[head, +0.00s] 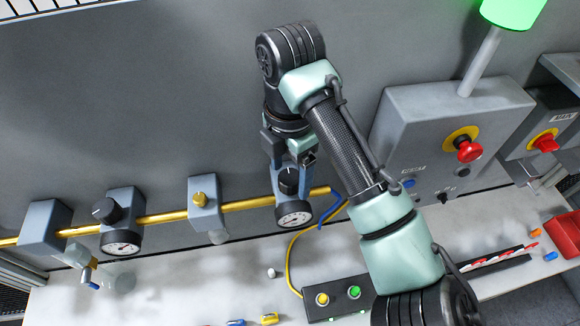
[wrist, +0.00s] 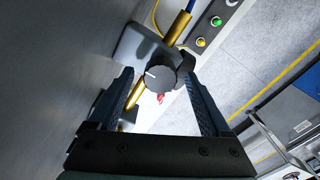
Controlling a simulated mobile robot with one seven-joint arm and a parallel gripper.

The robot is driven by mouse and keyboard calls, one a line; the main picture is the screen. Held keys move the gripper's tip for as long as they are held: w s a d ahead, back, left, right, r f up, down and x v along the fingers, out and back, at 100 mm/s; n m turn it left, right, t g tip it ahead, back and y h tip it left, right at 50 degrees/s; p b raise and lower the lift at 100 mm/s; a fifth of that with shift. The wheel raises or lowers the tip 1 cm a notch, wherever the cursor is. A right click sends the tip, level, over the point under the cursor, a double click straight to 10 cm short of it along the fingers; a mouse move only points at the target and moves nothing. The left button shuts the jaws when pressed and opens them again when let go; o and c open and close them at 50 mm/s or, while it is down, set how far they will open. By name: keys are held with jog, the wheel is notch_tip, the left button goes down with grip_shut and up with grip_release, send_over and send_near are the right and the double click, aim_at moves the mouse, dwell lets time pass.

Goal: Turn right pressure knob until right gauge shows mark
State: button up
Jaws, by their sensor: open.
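The right pressure knob (head: 288,183) is a black round knob on a grey regulator block on the yellow pipe. In the wrist view the knob (wrist: 160,79) shows a white pointer line toward its upper left. The right gauge (head: 294,214) sits just below it, with a white dial and a dark rim; its needle and mark are too small to read. My gripper (head: 291,163) is at the knob. In the wrist view the open fingers (wrist: 157,76) stand on either side of the knob, with gaps visible on both sides.
A similar left knob (head: 106,210) and gauge (head: 121,243) sit farther left on the yellow pipe (head: 246,204), with a yellow-knobbed block (head: 204,200) between. A button box (head: 338,298) lies below right. A grey control box (head: 452,125) with a red stop button stands right of my arm.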

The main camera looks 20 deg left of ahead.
aim_at(290, 177)
notch_tip(290, 177, up, 13)
jog(key=b, duration=0.2)
dwell(0.5)
jog(key=shift+f, duration=0.1)
dwell(0.4)
